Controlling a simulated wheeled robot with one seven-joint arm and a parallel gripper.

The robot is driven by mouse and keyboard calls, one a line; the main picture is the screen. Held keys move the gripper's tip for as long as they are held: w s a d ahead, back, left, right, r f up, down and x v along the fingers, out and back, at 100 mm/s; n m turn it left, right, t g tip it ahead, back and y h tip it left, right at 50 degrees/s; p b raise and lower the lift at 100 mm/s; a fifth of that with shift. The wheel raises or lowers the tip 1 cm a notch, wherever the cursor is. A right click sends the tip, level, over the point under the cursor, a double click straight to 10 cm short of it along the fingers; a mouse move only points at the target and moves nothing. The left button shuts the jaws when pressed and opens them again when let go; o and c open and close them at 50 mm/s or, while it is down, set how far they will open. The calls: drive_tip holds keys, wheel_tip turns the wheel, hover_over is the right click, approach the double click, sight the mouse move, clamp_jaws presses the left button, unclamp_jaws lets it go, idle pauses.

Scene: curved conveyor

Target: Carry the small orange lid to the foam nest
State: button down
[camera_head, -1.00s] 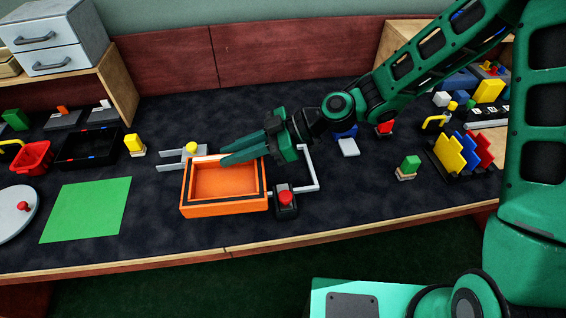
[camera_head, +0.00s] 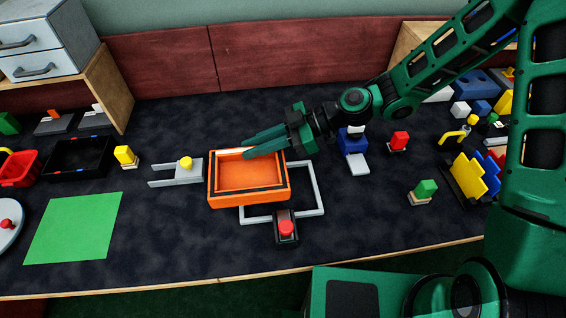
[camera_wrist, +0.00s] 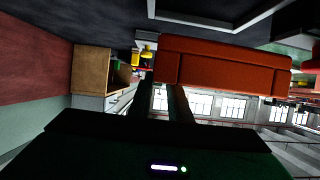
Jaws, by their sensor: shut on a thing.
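The orange lid (camera_head: 281,190) looks like a shallow open tray with a dark line inside its rim. My gripper (camera_head: 258,146) is shut on its far edge, and its green fingers reach in from the right. In the wrist view the lid (camera_wrist: 225,66) hangs beyond the finger ends as a broad orange slab. In the head view it appears above the left part of a grey rectangular frame (camera_head: 322,188); the wrist view shows it held clear of the table. I cannot tell for sure which thing is the foam nest.
A black block with a red button (camera_head: 286,228) stands at the frame's near side. A grey fork with a yellow knob (camera_head: 185,163) lies left of the lid. A green mat (camera_head: 75,228) is at left. A blue block (camera_head: 352,143) and green block (camera_head: 425,189) stand right.

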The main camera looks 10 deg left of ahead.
drive_tip(key=w+d+f, duration=0.1)
drive_tip(key=d, duration=0.1)
drive_tip(key=d+f, duration=0.1)
drive_tip(key=d, duration=0.1)
drive_tip(key=w+d+f, duration=0.1)
drive_tip(key=d+f, duration=0.1)
drive_tip(key=shift+w+d, duration=0.25)
drive_tip(key=shift+w, duration=0.05)
drive_tip(key=shift+f, duration=2)
drive_tip(key=c, duration=1.6)
unclamp_jaws()
drive_tip(key=shift+c, duration=0.2)
drive_tip(key=v, duration=1.1)
drive_tip(key=shift+d+r, duration=0.25)
drive_tip(key=shift+d, duration=0.15)
